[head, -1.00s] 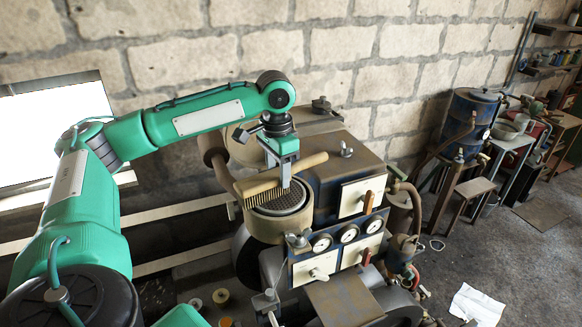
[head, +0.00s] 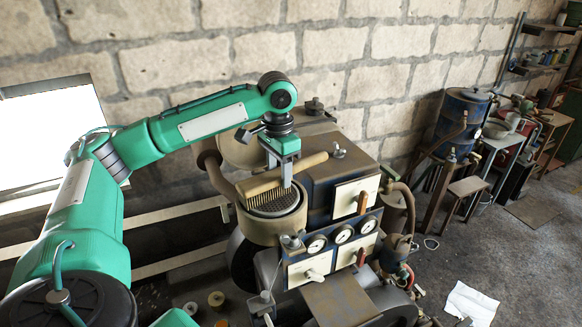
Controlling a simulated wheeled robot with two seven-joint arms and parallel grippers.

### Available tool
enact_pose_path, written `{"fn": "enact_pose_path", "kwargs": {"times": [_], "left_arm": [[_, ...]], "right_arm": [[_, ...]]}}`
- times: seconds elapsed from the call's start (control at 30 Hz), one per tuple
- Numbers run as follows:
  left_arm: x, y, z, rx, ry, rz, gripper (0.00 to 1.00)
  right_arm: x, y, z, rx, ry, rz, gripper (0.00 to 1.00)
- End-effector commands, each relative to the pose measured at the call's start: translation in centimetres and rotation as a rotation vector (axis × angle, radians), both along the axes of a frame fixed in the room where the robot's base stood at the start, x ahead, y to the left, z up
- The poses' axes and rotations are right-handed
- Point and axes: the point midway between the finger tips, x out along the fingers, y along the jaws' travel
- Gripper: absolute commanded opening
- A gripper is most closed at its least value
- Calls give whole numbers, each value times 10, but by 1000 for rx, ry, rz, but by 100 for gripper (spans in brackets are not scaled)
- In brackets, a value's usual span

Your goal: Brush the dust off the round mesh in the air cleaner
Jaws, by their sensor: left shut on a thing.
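The round mesh (head: 273,205) is a dark grey disc in the top of the tan, drum-shaped air cleaner (head: 262,229) on the engine. My left gripper (head: 286,179) points down over it, shut on the wooden handle of a brush (head: 259,184). The brush lies across above the mesh, handle to the upper right, its bristles hanging at the left rim of the mesh. I cannot tell whether the bristles touch it. The brush and gripper hide the far part of the mesh. My right gripper is not in view.
The engine box (head: 335,155) stands right behind the air cleaner, with gauges (head: 343,234) and pale panels in front. A stone wall rises behind. A blue drum (head: 464,118) and benches stand at the right. Paper (head: 468,302) lies on the open floor.

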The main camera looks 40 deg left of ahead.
Motion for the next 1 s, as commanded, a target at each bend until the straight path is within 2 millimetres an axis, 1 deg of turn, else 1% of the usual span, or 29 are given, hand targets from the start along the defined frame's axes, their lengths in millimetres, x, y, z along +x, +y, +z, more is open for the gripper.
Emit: {"fn": "enact_pose_path", "kwargs": {"times": [0.03,0.17,0.2,0.5,0.77,0.8,1.0], "left_arm": [[-6,4,-2,1,5,2,14],[-20,11,-2,2,4,1,14],[-14,6,-2,-1,4,-3,14],[20,-12,-1,-2,2,-2,14],[46,-24,-1,0,2,-1,14],[39,-19,-1,2,3,2,14],[16,-8,-2,2,4,1,14]], "right_arm": [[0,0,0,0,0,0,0],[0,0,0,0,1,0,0],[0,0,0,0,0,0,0],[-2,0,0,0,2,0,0],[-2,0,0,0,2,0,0],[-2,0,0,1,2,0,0],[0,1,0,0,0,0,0]]}}
